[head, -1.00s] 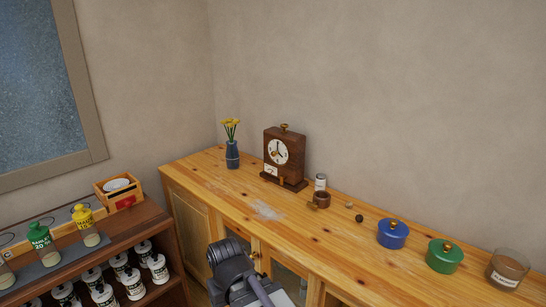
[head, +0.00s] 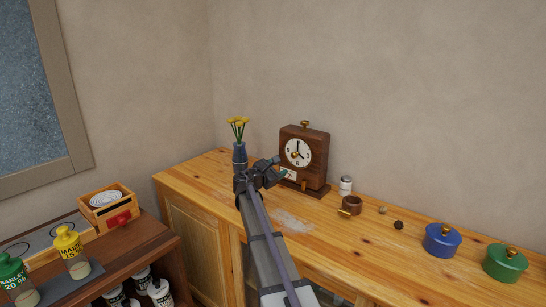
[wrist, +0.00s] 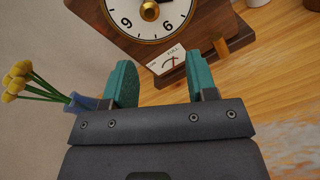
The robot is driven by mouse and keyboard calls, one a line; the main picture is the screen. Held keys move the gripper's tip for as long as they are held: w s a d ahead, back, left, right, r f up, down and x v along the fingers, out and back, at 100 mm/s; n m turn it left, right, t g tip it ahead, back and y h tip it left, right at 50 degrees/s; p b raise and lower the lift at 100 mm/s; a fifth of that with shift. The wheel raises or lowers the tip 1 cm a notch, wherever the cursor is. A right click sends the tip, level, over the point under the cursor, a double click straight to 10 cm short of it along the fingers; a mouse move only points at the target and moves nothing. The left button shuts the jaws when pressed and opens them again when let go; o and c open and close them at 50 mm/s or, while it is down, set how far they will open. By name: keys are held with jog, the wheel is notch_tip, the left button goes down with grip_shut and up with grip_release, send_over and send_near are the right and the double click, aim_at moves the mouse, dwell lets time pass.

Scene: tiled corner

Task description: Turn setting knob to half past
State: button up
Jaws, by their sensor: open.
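The wooden clock (head: 314,158) stands upright on the cabinet top, with a white dial (head: 303,145). A brass knob (wrist: 149,11) sits at the dial's centre; the wrist view cuts off the top of the dial (wrist: 125,22). In the head view the hands look to be near four o'clock, but they are small. A small white gauge plate (wrist: 166,60) sits below the dial. My gripper (wrist: 160,82) is open and empty, its two teal fingers apart, in front of the clock's lower part and below the knob. In the head view my gripper (head: 281,172) partly covers the gauge plate.
A blue vase (head: 240,155) with yellow flowers stands close left of my gripper. A wooden peg (wrist: 235,44) sticks out at the clock's base. Right of the clock are a white jar (head: 346,185), a copper cup (head: 351,205), and blue (head: 442,240) and green pots (head: 505,264).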

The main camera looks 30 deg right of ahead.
aim_at(292, 157)
jog(key=w+d+n, duration=0.1)
jog(key=d, duration=0.2)
jog(key=w+d+r+n, duration=0.1)
jog(key=d, duration=0.3)
jog(key=d+n+t, duration=0.1)
jog(key=d, duration=0.2)
jog(key=shift+w+d+r, duration=0.15)
jog(key=shift+w+r, duration=0.1)
jog(key=shift+w, duration=0.15)
jog(key=shift+c, duration=0.2)
jog(key=c, duration=0.9)
